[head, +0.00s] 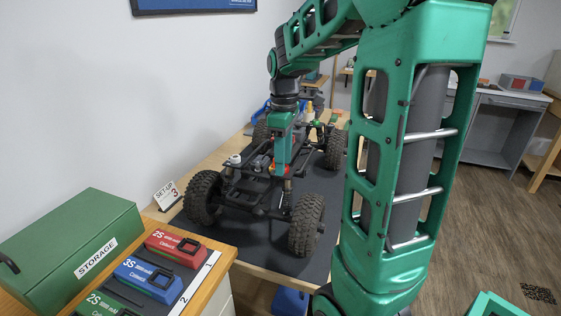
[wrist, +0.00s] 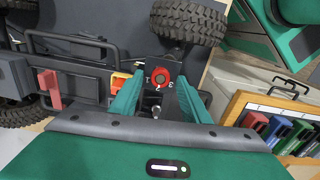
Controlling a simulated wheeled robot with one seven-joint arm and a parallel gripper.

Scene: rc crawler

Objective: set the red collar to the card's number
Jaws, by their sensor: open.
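The red collar (wrist: 162,77) is a small round knob on the crawler, with a dark centre and small white marks beside it. The marks seem to include a 2 and a 3; which one the collar points to is too small to tell. The card (head: 167,194) reads "SET-UP 3" and stands beside the crawler's front wheel. My gripper (wrist: 161,80) is open, with its green fingers on either side of the collar; whether they touch it I cannot tell. In the head view my gripper (head: 279,168) reaches down into the crawler's chassis (head: 240,190) and hides most of the collar.
The crawler's wheels (head: 307,223) and black frame bars surround the gripper closely. A green STORAGE box (head: 70,245) and red, blue and green battery packs (head: 148,277) stand at the lower left. A wall runs along the left. The floor at right is open.

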